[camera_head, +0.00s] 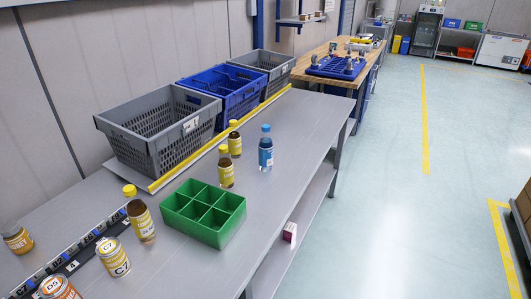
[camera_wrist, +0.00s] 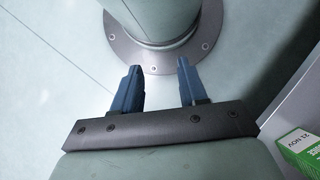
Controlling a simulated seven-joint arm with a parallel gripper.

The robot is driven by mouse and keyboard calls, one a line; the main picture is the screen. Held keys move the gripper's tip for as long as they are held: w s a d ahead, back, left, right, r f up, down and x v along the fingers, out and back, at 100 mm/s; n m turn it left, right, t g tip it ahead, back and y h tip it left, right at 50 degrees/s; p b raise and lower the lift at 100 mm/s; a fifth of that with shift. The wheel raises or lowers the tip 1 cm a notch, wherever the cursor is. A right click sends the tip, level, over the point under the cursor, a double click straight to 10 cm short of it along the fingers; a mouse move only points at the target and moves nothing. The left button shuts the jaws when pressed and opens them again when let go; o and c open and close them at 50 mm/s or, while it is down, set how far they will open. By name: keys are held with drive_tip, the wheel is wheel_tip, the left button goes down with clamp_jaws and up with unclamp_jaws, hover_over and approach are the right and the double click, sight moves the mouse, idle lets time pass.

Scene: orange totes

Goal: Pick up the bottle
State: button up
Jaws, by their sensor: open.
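Several bottles stand upright on the grey table (camera_head: 282,143) in the head view. A blue bottle (camera_head: 266,152) with a blue cap stands right of the others. Yellow-capped brown bottles with yellow labels stand at the middle (camera_head: 226,172), just behind it (camera_head: 235,144), and at the left front (camera_head: 140,220). I cannot tell which bottle the task means. My gripper (camera_wrist: 158,88) shows only in the wrist view. Its two blue fingers are apart with nothing between them, above the floor and a round grey-green base. No bottle shows in the wrist view.
A green divided box (camera_head: 204,238) stands near the table's right edge. Grey and blue crates (camera_head: 148,133) line the back behind a yellow strip (camera_head: 175,168). Cans (camera_head: 113,258) stand at the left front. Bare table lies right of the blue bottle. A green-and-white box (camera_wrist: 301,150) is at the wrist view's lower right.

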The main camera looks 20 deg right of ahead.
drive_tip(key=o, duration=0.4)
drive_tip(key=shift+c, duration=0.2)
